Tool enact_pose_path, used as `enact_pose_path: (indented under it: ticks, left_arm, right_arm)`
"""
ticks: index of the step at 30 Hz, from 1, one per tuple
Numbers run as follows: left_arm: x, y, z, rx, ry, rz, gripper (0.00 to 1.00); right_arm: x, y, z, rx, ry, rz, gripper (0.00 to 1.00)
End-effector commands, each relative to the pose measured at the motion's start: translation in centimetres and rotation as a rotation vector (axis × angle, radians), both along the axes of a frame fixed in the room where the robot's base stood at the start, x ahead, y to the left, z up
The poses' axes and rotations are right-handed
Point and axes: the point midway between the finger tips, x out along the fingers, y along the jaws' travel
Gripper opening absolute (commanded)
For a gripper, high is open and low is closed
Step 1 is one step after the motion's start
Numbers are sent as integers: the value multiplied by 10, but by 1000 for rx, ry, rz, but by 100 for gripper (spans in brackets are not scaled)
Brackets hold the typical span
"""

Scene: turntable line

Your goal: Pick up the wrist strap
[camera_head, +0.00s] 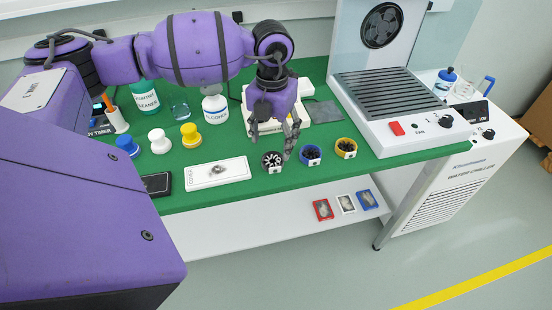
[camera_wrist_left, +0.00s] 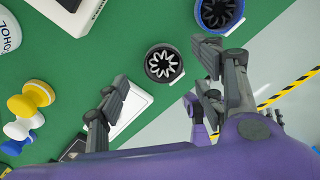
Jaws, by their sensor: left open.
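I cannot surely make out a wrist strap. A small grey coiled item (camera_head: 218,169) lies on a white lettered plate (camera_head: 240,166) at the front of the green table; it may be the strap, but it is too small to tell. My left gripper (camera_head: 272,135) is open and empty, pointing down above the table, right of that plate. In the left wrist view its spread fingers (camera_wrist_left: 160,62) frame a black-rimmed cup (camera_wrist_left: 163,64) with pale toothed pieces inside. That cup also shows in the head view (camera_head: 272,161), just below the fingers.
A blue cup (camera_head: 311,156) and a yellow cup (camera_head: 346,148) stand right of the black one. A fan unit (camera_head: 420,134) stands at the right. Bottles (camera_head: 215,108) and knobbed pieces (camera_head: 190,136) stand to the left. Small bins (camera_head: 323,210) sit on the lower shelf.

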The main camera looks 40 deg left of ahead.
Motion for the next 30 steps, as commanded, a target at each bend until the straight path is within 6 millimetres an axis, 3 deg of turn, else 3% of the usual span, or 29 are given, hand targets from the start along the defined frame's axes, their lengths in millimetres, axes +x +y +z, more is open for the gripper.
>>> enact_pose_path:
  ticks: [12, 20, 30]
  left_arm:
    - [-8, -1, -52, -4, -1, -1, 62]
    - [-8, -1, -55, -4, -1, -2, 62]
    - [-8, 0, -55, -4, -1, -2, 18]
  right_arm:
    - [3, -1, 9, 1, -8, -1, 40]
    - [2, -1, 8, 1, -7, -1, 40]
    - [2, -1, 8, 0, -6, 0, 40]
